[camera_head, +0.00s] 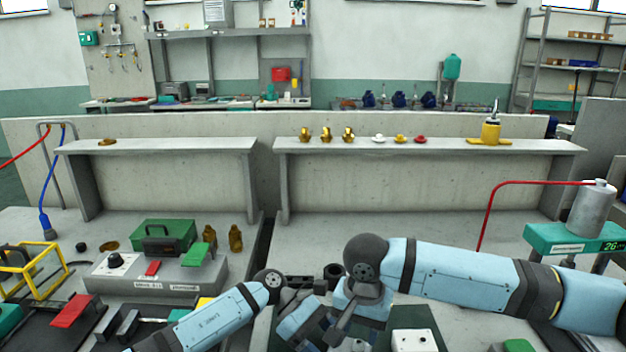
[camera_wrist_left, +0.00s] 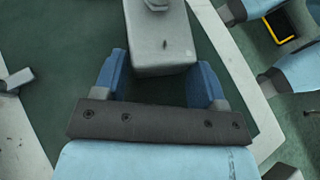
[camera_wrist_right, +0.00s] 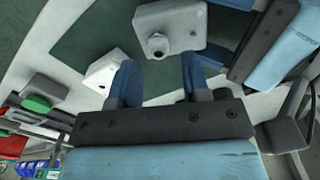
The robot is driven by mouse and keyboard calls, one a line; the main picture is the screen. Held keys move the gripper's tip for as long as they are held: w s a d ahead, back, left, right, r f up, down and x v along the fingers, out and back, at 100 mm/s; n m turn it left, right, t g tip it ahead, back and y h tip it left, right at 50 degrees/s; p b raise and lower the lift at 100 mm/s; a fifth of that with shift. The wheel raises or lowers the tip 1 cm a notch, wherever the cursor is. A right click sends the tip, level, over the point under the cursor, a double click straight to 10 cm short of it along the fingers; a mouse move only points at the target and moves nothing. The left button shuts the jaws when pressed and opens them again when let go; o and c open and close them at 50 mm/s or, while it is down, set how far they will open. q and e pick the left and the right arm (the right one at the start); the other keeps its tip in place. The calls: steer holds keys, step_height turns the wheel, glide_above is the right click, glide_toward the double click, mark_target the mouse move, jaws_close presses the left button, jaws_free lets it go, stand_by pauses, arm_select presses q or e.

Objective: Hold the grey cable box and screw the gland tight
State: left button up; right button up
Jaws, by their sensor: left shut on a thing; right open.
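The grey cable box (camera_wrist_left: 162,40) is between the blue fingers of my left gripper (camera_wrist_left: 160,62), which is shut on it. The grey gland (camera_wrist_left: 158,4) shows at the box's far end, cut by the frame edge. In the right wrist view the box (camera_wrist_right: 185,22) shows its face with the gland (camera_wrist_right: 157,44) standing out. My right gripper (camera_wrist_right: 158,62) is open and empty, its fingertips just short of the gland, one to each side. In the head view my arms mostly hide the box and gland.
A white block with a hole (camera_wrist_right: 104,72) lies near my right gripper's finger; it also shows in the head view (camera_head: 412,341). A grey control box (camera_head: 150,272) stands left. A teal scale (camera_head: 570,240) with a metal canister (camera_head: 592,208) stands right. A low shelf (camera_head: 430,147) runs behind.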

mark_target(359, 342)
steer(key=n, duration=0.8)
steer(key=shift+n, duration=0.4)
steer(key=n, duration=0.8)
steer(key=shift+n, duration=0.3)
steer(key=shift+s, duration=0.1)
steer(key=shift+f, duration=0.2)
steer(key=shift+f, duration=1.45)
